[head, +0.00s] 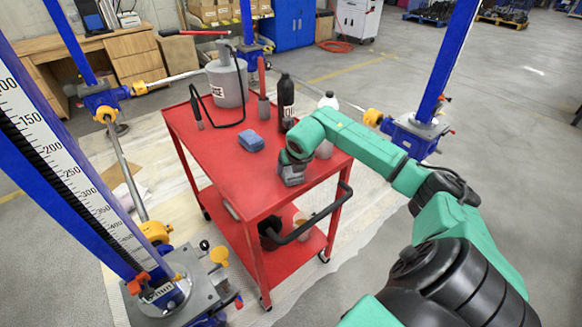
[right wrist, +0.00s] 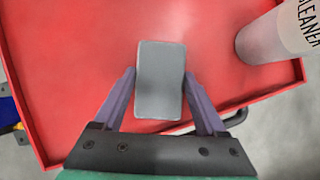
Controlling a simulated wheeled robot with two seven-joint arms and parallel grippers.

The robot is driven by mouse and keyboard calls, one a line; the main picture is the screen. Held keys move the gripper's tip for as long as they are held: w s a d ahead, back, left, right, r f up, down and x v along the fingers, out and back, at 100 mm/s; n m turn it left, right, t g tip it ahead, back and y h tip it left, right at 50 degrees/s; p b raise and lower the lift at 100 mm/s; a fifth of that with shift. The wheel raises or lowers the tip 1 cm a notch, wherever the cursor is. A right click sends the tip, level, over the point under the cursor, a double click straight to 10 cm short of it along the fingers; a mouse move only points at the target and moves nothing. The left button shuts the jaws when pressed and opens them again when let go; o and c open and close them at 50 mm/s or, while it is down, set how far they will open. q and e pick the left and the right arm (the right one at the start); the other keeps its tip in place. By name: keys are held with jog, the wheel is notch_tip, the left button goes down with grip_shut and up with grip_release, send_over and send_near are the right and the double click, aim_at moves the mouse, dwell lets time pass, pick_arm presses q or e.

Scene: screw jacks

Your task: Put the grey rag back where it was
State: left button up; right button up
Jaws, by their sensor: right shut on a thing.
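My right gripper (head: 292,180) is over the near right part of the red cart's top (head: 222,170), pointing down. In the right wrist view, the gripper (right wrist: 160,100) is shut on the grey rag (right wrist: 160,75), a flat block with rounded corners. The rag sits between the two purple-grey fingers, over the red top. I cannot tell whether it touches the surface. In the head view the gripper mostly hides it. A blue folded rag (head: 251,143) lies on the cart top, left of and beyond the gripper. My left gripper is out of view.
A grey can with a hose (head: 226,85), a red-handled tool (head: 262,90) and a black bottle (head: 286,98) stand at the cart's back. A white cleaner bottle (right wrist: 285,35) is beside the rag. The near left of the top is clear. Blue lift posts (head: 440,70) flank the cart.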

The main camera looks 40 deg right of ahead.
jog(key=o, duration=1.1)
jog(key=shift+o, duration=0.2)
jog(key=shift+r, duration=0.15)
jog(key=shift+s+r, duration=0.2)
jog(key=shift+r, duration=0.1)
jog(key=b+v, duration=0.1)
jog(key=v, duration=1)
jog(key=shift+s+a, duration=0.1)
jog(key=shift+a, duration=0.05)
